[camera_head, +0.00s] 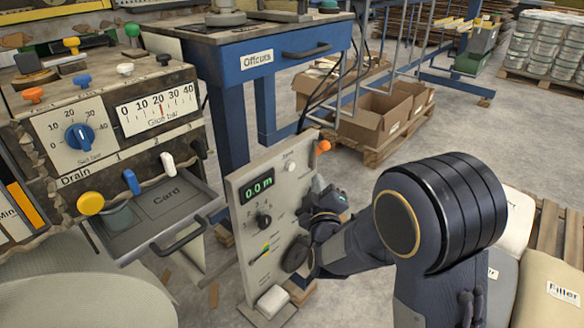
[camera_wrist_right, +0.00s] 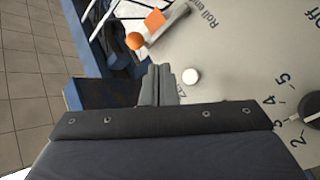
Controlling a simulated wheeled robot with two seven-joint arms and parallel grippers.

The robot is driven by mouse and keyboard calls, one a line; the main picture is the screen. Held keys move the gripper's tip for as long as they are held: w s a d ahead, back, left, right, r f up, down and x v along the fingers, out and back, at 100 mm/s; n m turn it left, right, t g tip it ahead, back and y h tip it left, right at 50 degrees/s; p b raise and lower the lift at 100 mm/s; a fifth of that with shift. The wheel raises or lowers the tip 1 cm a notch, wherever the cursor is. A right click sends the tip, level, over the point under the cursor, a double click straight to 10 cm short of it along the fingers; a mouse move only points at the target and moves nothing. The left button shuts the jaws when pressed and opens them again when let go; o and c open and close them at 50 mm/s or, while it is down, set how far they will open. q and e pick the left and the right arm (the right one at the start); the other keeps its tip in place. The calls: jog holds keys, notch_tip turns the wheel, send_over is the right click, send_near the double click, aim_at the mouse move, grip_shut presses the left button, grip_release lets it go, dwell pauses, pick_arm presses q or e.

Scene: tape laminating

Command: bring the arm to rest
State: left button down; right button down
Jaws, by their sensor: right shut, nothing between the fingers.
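My right arm reaches in from the right in the head view. Its gripper (camera_head: 318,186) is beside the upright control panel (camera_head: 254,296), near the panel's right side. In the right wrist view the gripper fingers (camera_wrist_right: 158,74) are together with nothing between them, and the grey panel face (camera_wrist_right: 240,50) lies beyond them. A white button (camera_wrist_right: 190,76) shows just right of the fingertips. I cannot tell whether the fingers touch the panel. My left gripper is not in the head view.
The panel has a 0.0 m display (camera_head: 258,188), a black dial (camera_head: 264,221) and an orange-tipped lever (camera_head: 323,146). An open drawer (camera_head: 160,222) juts out at left. Blue workbench (camera_head: 262,62) stands behind. Filler sacks (camera_head: 548,285) lie at lower right.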

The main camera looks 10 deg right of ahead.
jog(key=s+d+f+m+g+y, duration=0.25)
jog(key=s+m+g, duration=0.3)
jog(key=s, duration=1.15)
jog(key=s+d+f+m+g+y, duration=0.1)
jog(key=s+m+g+y, duration=0.5)
jog(key=s, duration=1.1)
notch_tip(320, 180, up, 28)
jog(key=n+g+h+p, duration=0.1)
jog(key=h+p, duration=0.1)
jog(key=p, duration=2.5)
jog(key=shift+w+a+n+p, duration=0.15)
jog(key=shift+w+n+p, duration=0.2)
jog(key=shift+p, duration=0.05)
jog(key=shift+f+g, duration=0.1)
jog(key=shift+g, duration=0.15)
